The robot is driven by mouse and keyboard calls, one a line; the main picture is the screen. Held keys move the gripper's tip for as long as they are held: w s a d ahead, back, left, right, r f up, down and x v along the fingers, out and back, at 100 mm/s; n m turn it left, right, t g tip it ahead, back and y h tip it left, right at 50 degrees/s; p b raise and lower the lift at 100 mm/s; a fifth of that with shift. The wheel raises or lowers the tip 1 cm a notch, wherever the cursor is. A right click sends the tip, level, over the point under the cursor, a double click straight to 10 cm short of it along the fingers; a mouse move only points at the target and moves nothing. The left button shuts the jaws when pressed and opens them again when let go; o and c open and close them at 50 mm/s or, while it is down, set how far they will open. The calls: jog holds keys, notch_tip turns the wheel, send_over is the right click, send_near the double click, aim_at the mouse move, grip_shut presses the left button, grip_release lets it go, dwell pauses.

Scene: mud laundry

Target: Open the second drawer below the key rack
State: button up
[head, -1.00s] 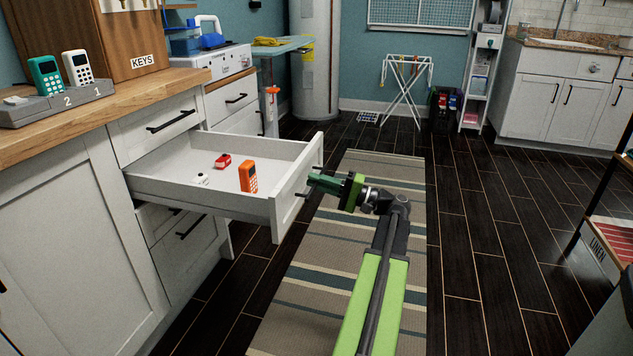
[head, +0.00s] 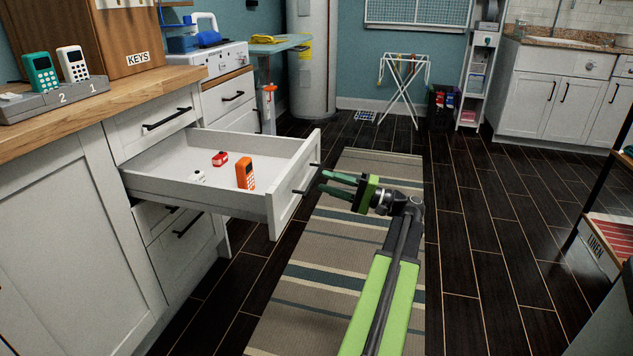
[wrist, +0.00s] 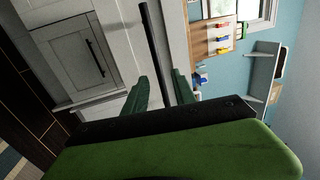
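The second drawer (head: 225,202) below the key rack (head: 130,28) is pulled well out. Its white front (head: 284,205) carries a black bar handle (head: 307,181). Inside lie an orange handheld device (head: 245,175), a red item (head: 220,158) and a small white item (head: 198,176). My gripper (head: 322,182) is just right of the handle, empty, with its green fingers spread. In the wrist view, the dark handle bar (wrist: 152,45) shows beyond and between the open fingertips (wrist: 160,75). The top drawer (head: 150,125) above is shut.
Lower drawers (head: 185,250) are shut beneath. The wooden counter (head: 95,105) holds a numbered stand (head: 55,103) with two handheld devices. A striped rug (head: 320,265) lies under my arm.

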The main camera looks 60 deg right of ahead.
jog(key=b+v, duration=0.2)
jog(key=v, duration=1)
jog(key=shift+s, duration=0.35)
jog(key=shift+d+f, duration=0.1)
jog(key=shift+d, duration=0.05)
